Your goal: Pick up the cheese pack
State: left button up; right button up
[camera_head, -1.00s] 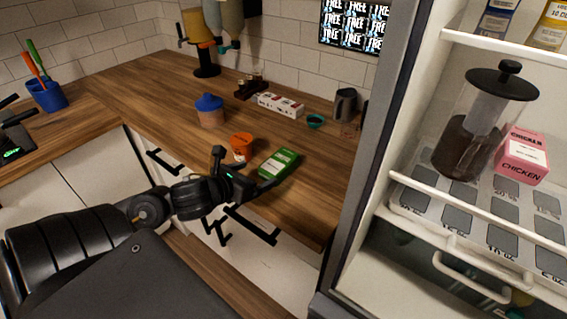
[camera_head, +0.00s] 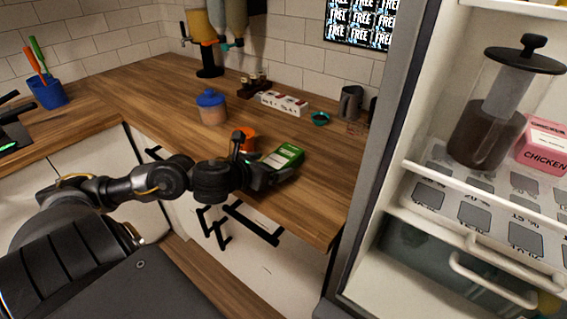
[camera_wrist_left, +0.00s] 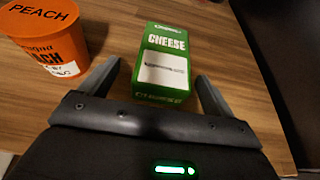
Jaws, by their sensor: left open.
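The cheese pack (camera_head: 287,155) is a green box with a white label, lying on the wooden counter near its front edge. In the left wrist view the cheese pack (camera_wrist_left: 165,62) lies ahead with its near end between the finger tips. My left gripper (camera_head: 258,164) is open at the near side of the pack. Its two fingers also show in the left wrist view (camera_wrist_left: 158,92), one on each side of the pack with gaps. The arm hides part of the counter. My right gripper is not in view.
An orange peach cup (camera_wrist_left: 45,35) stands just left of the left finger; it also shows in the head view (camera_head: 247,138). A blue-lidded jar (camera_head: 212,108), a white box (camera_head: 284,103) and a teal bowl (camera_head: 320,118) stand farther back. The open fridge (camera_head: 470,200) is at right.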

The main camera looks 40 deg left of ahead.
aim_at(280, 162)
pick_arm(q)
jog(key=x, duration=0.3)
jog(key=shift+w+d+f, duration=0.15)
jog(key=shift+w+f, duration=0.05)
jog(key=shift+w, duration=0.1)
jog(key=shift+w+f, duration=0.25)
jog(key=shift+w, duration=0.25)
jog(key=c, duration=1.2)
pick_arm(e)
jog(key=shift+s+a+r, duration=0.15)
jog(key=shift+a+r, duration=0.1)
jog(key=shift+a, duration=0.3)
pick_arm(q)
jog(key=shift+r+p, duration=0.15)
jog(key=shift+p, duration=0.15)
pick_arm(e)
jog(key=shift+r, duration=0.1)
